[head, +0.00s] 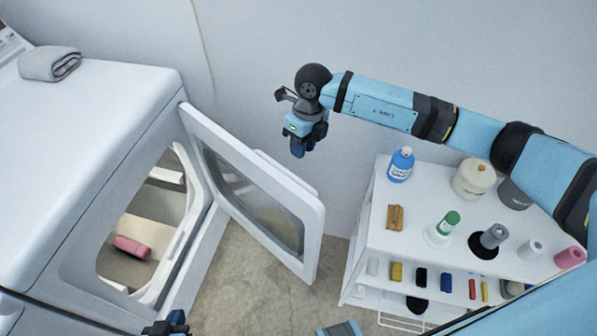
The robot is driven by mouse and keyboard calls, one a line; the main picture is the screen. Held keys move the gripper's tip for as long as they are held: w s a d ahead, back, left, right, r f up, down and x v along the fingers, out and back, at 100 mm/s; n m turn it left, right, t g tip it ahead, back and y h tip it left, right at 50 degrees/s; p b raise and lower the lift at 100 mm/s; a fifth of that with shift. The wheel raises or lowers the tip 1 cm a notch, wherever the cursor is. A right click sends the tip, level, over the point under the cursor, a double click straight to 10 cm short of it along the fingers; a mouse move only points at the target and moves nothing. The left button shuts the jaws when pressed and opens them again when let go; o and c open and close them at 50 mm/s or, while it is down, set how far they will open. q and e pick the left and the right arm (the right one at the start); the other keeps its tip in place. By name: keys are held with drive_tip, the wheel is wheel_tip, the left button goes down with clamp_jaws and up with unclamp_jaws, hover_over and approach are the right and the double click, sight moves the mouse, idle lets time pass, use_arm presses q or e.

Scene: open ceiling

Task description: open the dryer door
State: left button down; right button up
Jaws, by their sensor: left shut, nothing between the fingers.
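The white dryer (105,95) stands at the left with its round-cornered opening facing right. Its door (310,235), white with a dark window, is swung well out from the opening, hinged at the far side. A pink roll-shaped item (132,247) lies inside the drum. My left gripper (168,325) shows only partly at the bottom edge, below the opening; it is shut and apart from the door. My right gripper (298,148) hangs beyond the door, fingers pointing down, with no visible contact; its finger gap cannot be made out.
A white shelf cart (420,235) at the right carries a blue bottle (401,164), a beige jar (473,179), a brown item (395,218) and several spools. A folded grey towel (48,64) lies on the dryer. Bare floor (250,290) shows between dryer and cart.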

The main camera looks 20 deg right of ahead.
sight(296, 177)
drive_tip(key=f, duration=0.3)
drive_tip(key=a+f, duration=0.1)
drive_tip(key=f, duration=0.5)
drive_tip(key=shift+s+a+f, duration=0.15)
drive_tip(key=shift+s+a, duration=0.2)
clamp_jaws()
